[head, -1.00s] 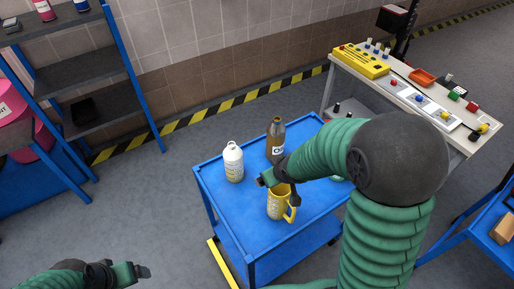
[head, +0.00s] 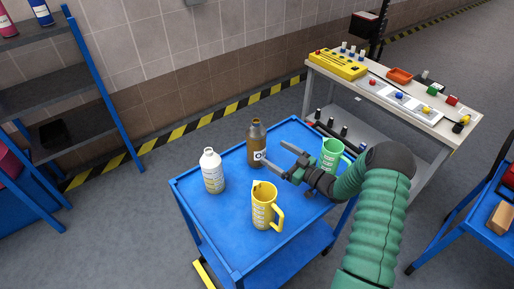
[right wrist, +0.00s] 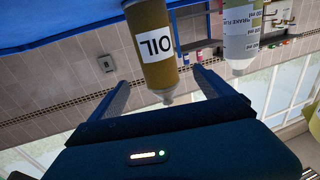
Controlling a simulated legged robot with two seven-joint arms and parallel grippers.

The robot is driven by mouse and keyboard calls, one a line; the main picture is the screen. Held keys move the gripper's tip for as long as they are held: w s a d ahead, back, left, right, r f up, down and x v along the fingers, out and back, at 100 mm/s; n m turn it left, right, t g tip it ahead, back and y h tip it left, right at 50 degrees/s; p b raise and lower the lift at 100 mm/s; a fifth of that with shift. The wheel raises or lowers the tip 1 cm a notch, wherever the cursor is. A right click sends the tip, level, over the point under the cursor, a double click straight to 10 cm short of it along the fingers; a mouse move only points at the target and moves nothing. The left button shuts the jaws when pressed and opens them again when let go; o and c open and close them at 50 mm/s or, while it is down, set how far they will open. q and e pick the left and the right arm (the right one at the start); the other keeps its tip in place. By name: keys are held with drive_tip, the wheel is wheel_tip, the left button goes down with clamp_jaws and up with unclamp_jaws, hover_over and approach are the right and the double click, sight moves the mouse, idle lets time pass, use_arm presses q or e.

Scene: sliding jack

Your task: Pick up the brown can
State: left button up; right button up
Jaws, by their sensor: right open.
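The brown can (head: 256,146) is a brown bottle with a white OIL label and stands upright on the blue cart. My right gripper (head: 275,155) is open, to the right of the can, with its fingers pointing at it. In the right wrist view the picture is upside down, and the can (right wrist: 151,28) shows beyond and between the two open fingers (right wrist: 161,75). I cannot tell whether the can's side is within the fingertips; nothing is gripped. My left gripper is not in view.
On the blue cart (head: 215,238), a white bottle (head: 212,172) stands left of the can, a yellow jug (head: 264,207) in front, and a green jug (head: 331,154) to the right beside my arm. A workbench (head: 437,128) stands behind right, shelves (head: 62,88) at left.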

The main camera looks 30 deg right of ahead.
sight(263, 146)
drive_tip(key=x, duration=0.7)
drive_tip(key=shift+w+a, duration=0.1)
drive_tip(key=shift+w, duration=0.25)
drive_tip(key=x, duration=0.5)
drive_tip(key=shift+w+r+p, duration=0.1)
drive_tip(key=shift+w+p, duration=0.25)
drive_tip(key=shift+p, duration=0.05)
drive_tip(key=shift+s, duration=0.1)
drive_tip(key=c, duration=0.4)
clamp_jaws()
